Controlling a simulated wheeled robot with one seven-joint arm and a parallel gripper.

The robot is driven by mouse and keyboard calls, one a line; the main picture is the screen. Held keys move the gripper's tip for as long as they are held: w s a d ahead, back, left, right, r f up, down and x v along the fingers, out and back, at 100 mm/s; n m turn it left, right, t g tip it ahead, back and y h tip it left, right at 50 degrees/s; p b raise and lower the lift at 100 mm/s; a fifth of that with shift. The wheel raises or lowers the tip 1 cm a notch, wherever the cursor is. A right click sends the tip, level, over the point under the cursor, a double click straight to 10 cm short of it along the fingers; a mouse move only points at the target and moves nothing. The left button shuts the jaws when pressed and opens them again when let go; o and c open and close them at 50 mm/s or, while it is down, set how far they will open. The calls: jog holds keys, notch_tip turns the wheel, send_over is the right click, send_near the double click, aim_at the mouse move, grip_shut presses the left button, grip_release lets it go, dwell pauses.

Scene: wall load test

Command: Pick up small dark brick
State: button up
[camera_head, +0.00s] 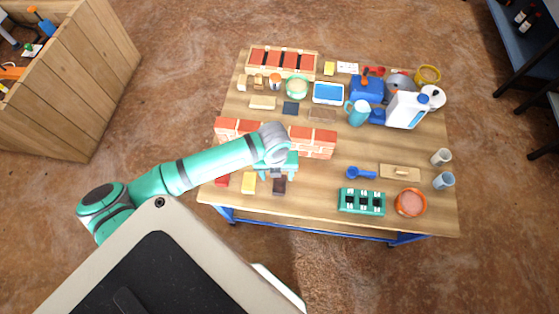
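The small dark brick (279,187) lies near the front edge of the wooden table, just right of a yellow brick. My gripper (276,173) is over the table in front of the brick wall, just above and behind the dark brick in the picture. Its two teal fingers look spread apart, with nothing seen held between them. The upper end of the dark brick is close to the gripper and partly covered by it. I cannot tell whether they touch.
A red-and-white brick wall (318,144) stands behind my gripper, its middle hidden by my arm. A yellow brick (248,183) and a red brick (222,180) lie to the left. A green tray (361,202) and blue scoop (360,173) are to the right. Bare table lies between.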

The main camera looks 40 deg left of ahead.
aim_at(279, 183)
jog(key=shift+m, duration=0.5)
jog(key=f, duration=1)
jog(key=shift+w+d, duration=0.2)
jog(key=shift+w, duration=0.2)
jog(key=c, duration=1.4)
